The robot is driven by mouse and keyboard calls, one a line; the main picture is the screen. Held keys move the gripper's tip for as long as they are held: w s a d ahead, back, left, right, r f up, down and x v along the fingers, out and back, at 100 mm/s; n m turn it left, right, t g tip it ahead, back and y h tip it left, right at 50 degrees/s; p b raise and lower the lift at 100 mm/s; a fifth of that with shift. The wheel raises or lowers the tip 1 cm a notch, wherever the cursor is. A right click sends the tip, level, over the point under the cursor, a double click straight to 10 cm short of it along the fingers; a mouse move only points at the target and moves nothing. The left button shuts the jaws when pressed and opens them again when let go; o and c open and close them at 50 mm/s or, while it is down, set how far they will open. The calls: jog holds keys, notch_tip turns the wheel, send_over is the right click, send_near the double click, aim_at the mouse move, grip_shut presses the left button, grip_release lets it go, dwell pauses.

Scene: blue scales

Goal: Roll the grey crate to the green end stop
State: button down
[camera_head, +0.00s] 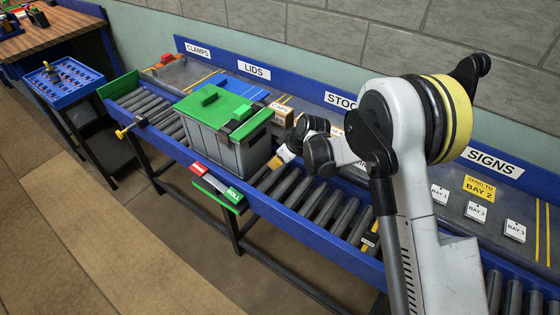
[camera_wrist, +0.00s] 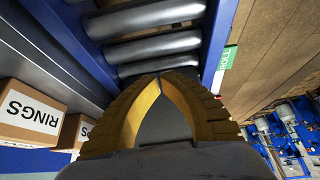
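The grey crate (camera_head: 225,150) sits upright on the roller conveyor, with a green lid (camera_head: 215,104) on top. The green end stop (camera_head: 119,86) stands across the conveyor's far left end, and bare rollers (camera_head: 150,108) lie between it and the crate. My gripper (camera_head: 280,159) is low beside the crate's right end; I cannot tell whether it touches. In the wrist view its yellow-lined fingertips (camera_wrist: 162,78) meet, with nothing evident held. The crate is not clearly visible in the wrist view.
A yellow-handled part (camera_head: 124,132) juts from the front rail, left of the crate. A red, white and green plate (camera_head: 212,182) is on the rail, with a ROLL label (camera_head: 234,194). Small cartons (camera_head: 283,113) stand on the shelf behind.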

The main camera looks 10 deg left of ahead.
aim_at(259, 165)
jog(key=b+x, duration=0.1)
jog(key=x, duration=0.2)
jog(key=shift+a+f, duration=0.2)
jog(key=shift+a, duration=0.1)
jog(key=shift+w+a+r+b, duration=0.15)
jog(key=shift+w+a, duration=0.1)
jog(key=shift+a, duration=0.25)
jog(key=shift+w+a+b, duration=0.15)
jog(key=shift+w+a, duration=0.1)
jog(key=shift+a, duration=0.3)
jog(key=shift+w+a+r, duration=0.1)
jog(key=shift+w+a, duration=0.15)
jog(key=shift+a, duration=0.2)
